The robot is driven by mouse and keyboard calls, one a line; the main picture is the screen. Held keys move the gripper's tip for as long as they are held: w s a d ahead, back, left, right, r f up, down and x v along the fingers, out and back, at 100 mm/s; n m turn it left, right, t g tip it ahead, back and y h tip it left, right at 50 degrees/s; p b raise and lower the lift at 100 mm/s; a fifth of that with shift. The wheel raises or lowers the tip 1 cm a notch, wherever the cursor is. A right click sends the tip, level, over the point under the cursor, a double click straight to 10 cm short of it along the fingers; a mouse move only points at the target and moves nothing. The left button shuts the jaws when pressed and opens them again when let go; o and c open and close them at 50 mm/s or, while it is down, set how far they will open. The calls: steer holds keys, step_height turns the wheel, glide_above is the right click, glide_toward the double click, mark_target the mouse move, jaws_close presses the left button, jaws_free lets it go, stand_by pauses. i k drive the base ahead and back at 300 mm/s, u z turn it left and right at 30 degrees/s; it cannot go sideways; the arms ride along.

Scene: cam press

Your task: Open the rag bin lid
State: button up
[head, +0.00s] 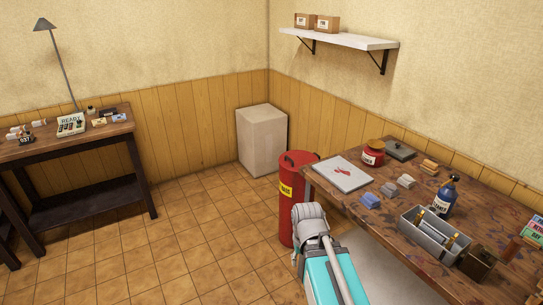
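The rag bin (287,216) is a tall red cylinder with a yellow label that seems to read "RAGS". It stands on the tiled floor at the left end of the workbench. Its red lid (299,156) lies flat on top and looks shut; a small dark part shows on the lid. My arm's pale rounded joint and teal link are in the lower middle of the head view, in front of the bin's lower right side. My gripper's fingers do not show, so their place relative to the lid cannot be seen.
The workbench (397,237) to the right holds a white board (342,173), a red jar (373,154), a blue bottle (447,196) and a grey tool tray (434,240). A beige box (262,140) stands behind the bin. Open floor (205,225) lies to its left.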

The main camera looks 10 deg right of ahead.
mark_target(299, 158)
steer(key=u, duration=0.45)
steer(key=i, duration=1.45)
steer(key=z, duration=0.35)
